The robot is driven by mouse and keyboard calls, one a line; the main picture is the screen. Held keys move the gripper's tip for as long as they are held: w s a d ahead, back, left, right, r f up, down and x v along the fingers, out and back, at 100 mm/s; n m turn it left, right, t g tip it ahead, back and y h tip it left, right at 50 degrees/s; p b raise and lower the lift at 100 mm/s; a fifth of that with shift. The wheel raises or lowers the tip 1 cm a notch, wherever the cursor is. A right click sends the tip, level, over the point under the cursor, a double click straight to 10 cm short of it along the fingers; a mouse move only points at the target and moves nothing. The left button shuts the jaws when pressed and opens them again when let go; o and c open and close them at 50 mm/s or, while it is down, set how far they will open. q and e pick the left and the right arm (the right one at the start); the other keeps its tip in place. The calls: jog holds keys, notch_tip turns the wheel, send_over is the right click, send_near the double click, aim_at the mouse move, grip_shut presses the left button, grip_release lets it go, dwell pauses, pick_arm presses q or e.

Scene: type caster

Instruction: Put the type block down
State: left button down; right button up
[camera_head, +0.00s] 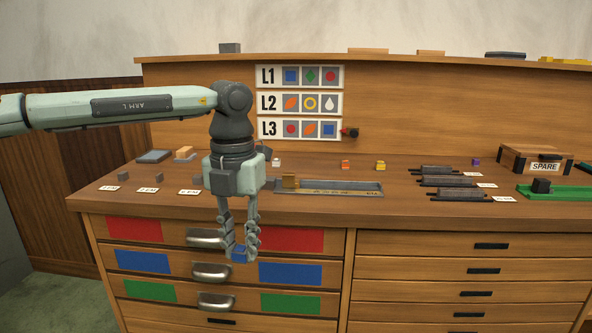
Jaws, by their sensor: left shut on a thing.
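My left gripper (239,247) hangs down in front of the cabinet's drawer fronts, below the worktop edge. Its fingers are shut on a small blue type block (239,256), mostly covered by the fingertips. The block is held in the air before the drawers; whether it touches a drawer front cannot be told. My right gripper is not in view.
The worktop holds several small coloured blocks, including a red-orange one (345,165) and a yellow one (380,166). Three dark racks (450,183), a green tray (565,193) and a SPARE box (540,155) stand right. Drawer handles (211,272) protrude near my gripper. The worktop's middle front is fairly clear.

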pick_arm(q)
jog(key=s+a+f+m, duration=0.3)
jog(key=f+m, duration=0.3)
jog(key=m, duration=1)
jog(key=s+a+f+m, duration=0.4)
jog(key=f+m, duration=0.3)
jog(key=m, duration=1)
jog(key=shift+a, duration=0.9)
